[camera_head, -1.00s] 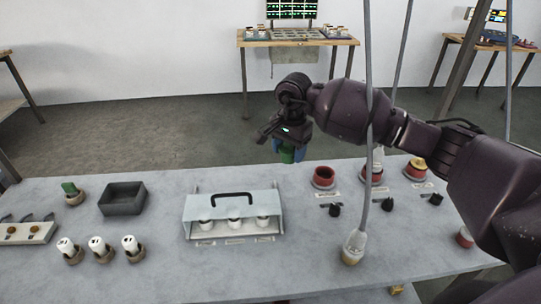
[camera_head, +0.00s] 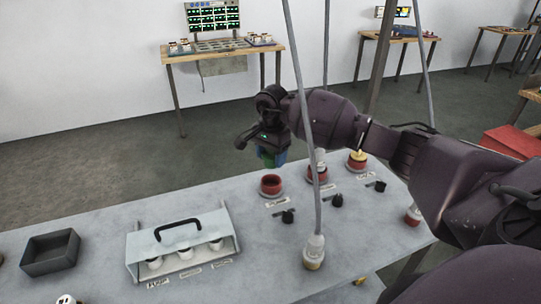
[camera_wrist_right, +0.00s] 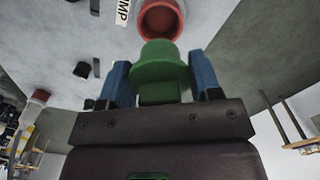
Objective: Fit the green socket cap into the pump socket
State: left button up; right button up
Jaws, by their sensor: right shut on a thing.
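The green socket cap (camera_wrist_right: 163,65) is held between the blue fingers of my right gripper (camera_wrist_right: 160,80), which is shut on it. In the head view the cap (camera_head: 267,160) hangs under my right gripper (camera_head: 270,157), above the far edge of the grey table. The pump socket (camera_head: 271,187) is a red open cup on a pale base, just below the cap in that picture. In the right wrist view the pump socket (camera_wrist_right: 161,20) lies just beyond the cap, beside a label partly reading "UMP". The cap is outside the socket. My left gripper is not in view.
Two more red sockets stand right of the pump socket, a middle one (camera_head: 317,175) and one with a yellow cap (camera_head: 357,160). Black knobs (camera_head: 337,200) stand in front. A hanging cable ends in a white plug (camera_head: 314,252).

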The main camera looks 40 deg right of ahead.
aim_at(271, 167)
jog(key=shift+f, duration=0.3)
jog(key=shift+f+b, duration=0.7)
jog(key=shift+f, duration=0.2)
jog(key=shift+f+b, duration=0.5)
jog(key=shift+f, duration=0.45)
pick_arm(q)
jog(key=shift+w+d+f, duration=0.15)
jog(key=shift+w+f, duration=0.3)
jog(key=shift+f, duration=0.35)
pick_arm(e)
jog(key=shift+f, duration=0.35)
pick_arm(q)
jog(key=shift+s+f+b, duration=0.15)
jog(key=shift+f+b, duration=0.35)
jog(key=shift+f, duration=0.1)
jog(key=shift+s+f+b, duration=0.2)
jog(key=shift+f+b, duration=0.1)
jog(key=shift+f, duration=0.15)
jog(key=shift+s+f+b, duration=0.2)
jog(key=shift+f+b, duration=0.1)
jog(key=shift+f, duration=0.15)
pick_arm(e)
jog(key=shift+f, duration=1.25)
jog(key=o, duration=1)
